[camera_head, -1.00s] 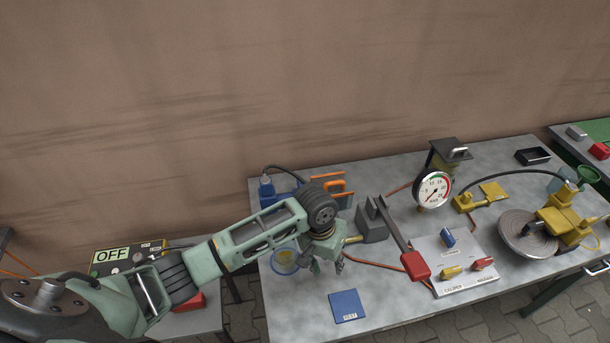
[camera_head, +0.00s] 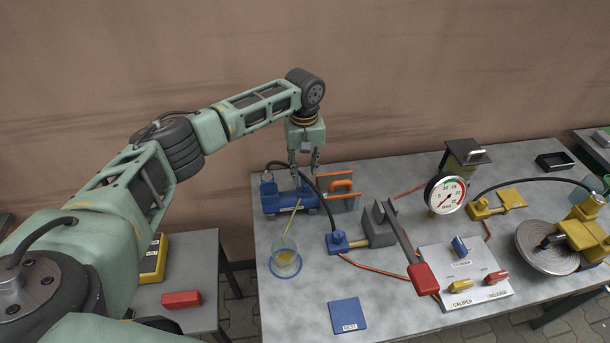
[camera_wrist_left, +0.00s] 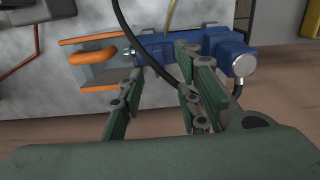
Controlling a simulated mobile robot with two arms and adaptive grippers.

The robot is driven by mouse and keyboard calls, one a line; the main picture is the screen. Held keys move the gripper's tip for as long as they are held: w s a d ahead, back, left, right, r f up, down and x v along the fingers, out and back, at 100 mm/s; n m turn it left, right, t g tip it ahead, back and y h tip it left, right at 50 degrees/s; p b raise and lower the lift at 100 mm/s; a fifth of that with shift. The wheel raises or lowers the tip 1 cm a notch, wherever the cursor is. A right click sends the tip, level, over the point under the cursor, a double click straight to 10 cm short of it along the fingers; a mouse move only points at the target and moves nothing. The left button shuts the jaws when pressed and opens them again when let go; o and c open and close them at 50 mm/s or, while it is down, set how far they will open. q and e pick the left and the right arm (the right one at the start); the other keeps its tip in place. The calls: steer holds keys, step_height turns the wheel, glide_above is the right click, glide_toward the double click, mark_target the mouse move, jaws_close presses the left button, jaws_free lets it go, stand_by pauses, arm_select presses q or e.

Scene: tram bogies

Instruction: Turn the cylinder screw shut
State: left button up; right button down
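The blue cylinder unit (camera_head: 292,198) stands at the back left of the bench, with an orange-edged clamp part (camera_head: 340,188) at its right. In the left wrist view, a small silver screw (camera_wrist_left: 129,51) shows between the blue body (camera_wrist_left: 190,44) and the orange part (camera_wrist_left: 93,56); I cannot tell how far it is turned in. My left gripper (camera_head: 303,178) points down over the blue unit, fingers apart and empty. It also shows open in the left wrist view (camera_wrist_left: 162,68), apart from the screw as far as I can see. My right gripper is out of view.
A black hose runs from the blue unit to a blue fitting (camera_head: 338,242) at the grey lever pump (camera_head: 378,226). A gauge (camera_head: 445,194) and valve panel (camera_head: 468,284) are right. The blue pad (camera_head: 347,315) is bare.

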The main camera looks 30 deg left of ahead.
mark_target(304, 181)
arm_select(q)
steer(key=shift+f, duration=2.2)
steer(key=shift+c, duration=0.4)
jaws_close()
